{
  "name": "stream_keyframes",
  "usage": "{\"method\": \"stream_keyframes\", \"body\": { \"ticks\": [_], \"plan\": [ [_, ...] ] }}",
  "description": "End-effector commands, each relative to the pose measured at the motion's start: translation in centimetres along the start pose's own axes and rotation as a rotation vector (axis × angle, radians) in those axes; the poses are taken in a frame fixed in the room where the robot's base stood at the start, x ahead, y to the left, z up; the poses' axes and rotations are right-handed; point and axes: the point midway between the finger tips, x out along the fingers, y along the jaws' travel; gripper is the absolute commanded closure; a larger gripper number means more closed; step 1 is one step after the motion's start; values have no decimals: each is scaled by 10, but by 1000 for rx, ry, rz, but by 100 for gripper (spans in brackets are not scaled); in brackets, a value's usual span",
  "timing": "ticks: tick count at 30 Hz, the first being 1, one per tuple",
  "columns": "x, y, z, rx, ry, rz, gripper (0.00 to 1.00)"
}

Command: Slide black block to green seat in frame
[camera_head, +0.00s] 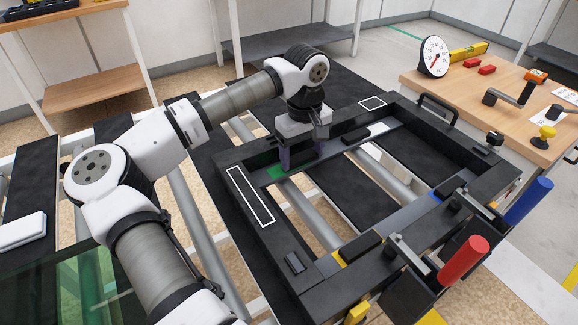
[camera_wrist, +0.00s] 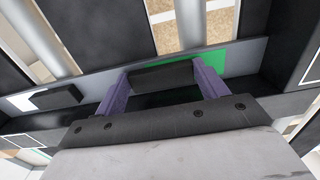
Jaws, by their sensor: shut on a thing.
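My gripper (camera_head: 302,158) reaches down into the back-left channel of the dark frame (camera_head: 262,236). In the wrist view its two purple fingers (camera_wrist: 162,88) are shut on the ends of a black block (camera_wrist: 163,77). The green seat (camera_wrist: 212,58) shows behind the right end of the block and around the right finger; the block's left part lies in front of bare grey rail. In the head view the green seat (camera_head: 277,170) shows just left of the fingers. The held block is mostly hidden there by my gripper.
Another black block (camera_head: 356,135) sits along the same rail, near a white seat (camera_head: 380,128). More black blocks lie near yellow and blue seats. Clamps with red (camera_head: 464,259) and blue (camera_head: 528,201) handles stand at the front right. A wooden bench (camera_head: 470,95) holds tools.

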Motion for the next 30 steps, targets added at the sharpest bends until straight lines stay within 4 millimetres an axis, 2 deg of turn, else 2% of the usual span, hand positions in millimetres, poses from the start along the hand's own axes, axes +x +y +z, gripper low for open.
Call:
{"method": "stream_keyframes", "body": {
  "ticks": [15, 29, 30],
  "plan": [
    [0, -30, -1, -1, 0, 0, 50],
    [0, -32, -1, 0, 0, 0, 50],
    [0, -32, -1, 0, 0, 0, 24]
  ]
}}
